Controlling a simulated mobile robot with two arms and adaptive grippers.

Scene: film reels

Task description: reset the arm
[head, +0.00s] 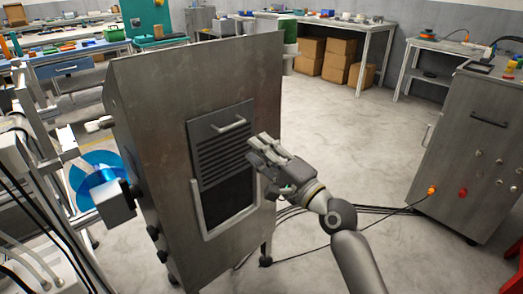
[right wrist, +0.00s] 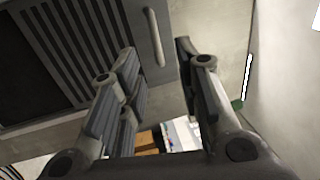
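My right gripper (head: 262,148) is in front of the metal cabinet (head: 150,85), at the right edge of its slatted panel (head: 222,155). In the right wrist view the two fingers (right wrist: 158,55) stand apart with nothing between them. The panel's bar handle (head: 228,125) is to the left of the gripper in the head view and clear of the fingers; it also shows in the wrist view (right wrist: 154,37). Below the slatted panel is a dark area (head: 230,200) edged by a pale U-shaped frame. My left gripper is not in view.
A blue reel (head: 88,198) is at the cabinet's left side by white machinery. A metal cabinet (head: 470,150) stands at the right, with dark cables (head: 375,210) on the floor between. Workbenches and cardboard boxes (head: 308,55) are at the back. The middle floor is open.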

